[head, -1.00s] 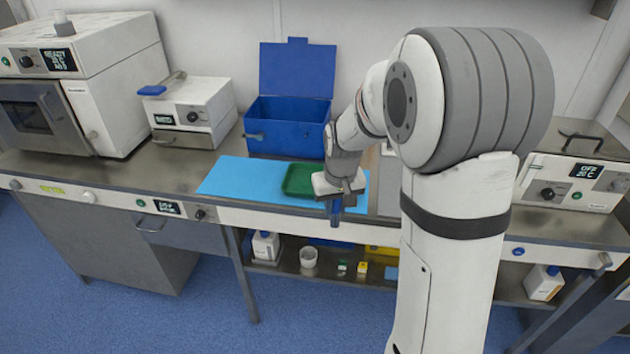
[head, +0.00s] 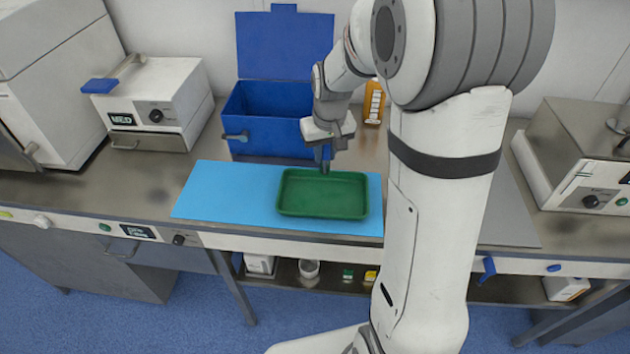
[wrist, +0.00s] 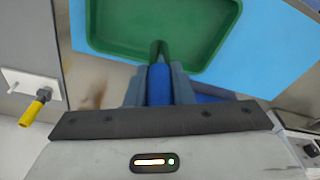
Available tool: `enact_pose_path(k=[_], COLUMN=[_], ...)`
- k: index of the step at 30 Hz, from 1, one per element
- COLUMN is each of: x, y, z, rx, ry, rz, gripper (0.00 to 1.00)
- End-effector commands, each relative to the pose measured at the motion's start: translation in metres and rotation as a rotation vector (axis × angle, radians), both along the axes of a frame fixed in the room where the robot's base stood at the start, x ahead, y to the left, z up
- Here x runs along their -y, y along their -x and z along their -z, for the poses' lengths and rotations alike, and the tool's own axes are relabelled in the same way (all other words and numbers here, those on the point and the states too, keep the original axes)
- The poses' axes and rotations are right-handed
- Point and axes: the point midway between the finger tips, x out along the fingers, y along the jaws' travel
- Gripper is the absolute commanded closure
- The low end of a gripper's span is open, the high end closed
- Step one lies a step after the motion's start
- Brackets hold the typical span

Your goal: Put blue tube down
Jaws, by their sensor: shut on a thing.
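My gripper (head: 324,160) hangs at the back edge of the green tray (head: 322,213) in the head view. In the wrist view my gripper (wrist: 160,75) is shut on the blue tube (wrist: 159,87), which lies between the two fingers. The tube's far end looks dark green and reaches over the near rim of the green tray (wrist: 112,22). In the head view the tube is mostly hidden by the fingers. Whether it touches the tray cannot be told. The tray looks empty where it shows.
The tray stands on a light blue mat (head: 225,195). An open blue box (head: 262,135) with its lid up stands behind it, close to my gripper. An orange container (head: 374,103) is at the back. A white MED device (head: 150,100) stands left; bare steel counter lies between.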

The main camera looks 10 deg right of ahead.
Motion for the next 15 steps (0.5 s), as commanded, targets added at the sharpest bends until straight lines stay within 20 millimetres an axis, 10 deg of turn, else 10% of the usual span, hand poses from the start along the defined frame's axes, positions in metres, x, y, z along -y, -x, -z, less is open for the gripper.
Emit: enact_pose_path(k=[15], x=[-0.007], y=[0.001], z=[0.073], rx=[-0.006], ry=[0.000], rz=[-0.017], gripper=[1.00])
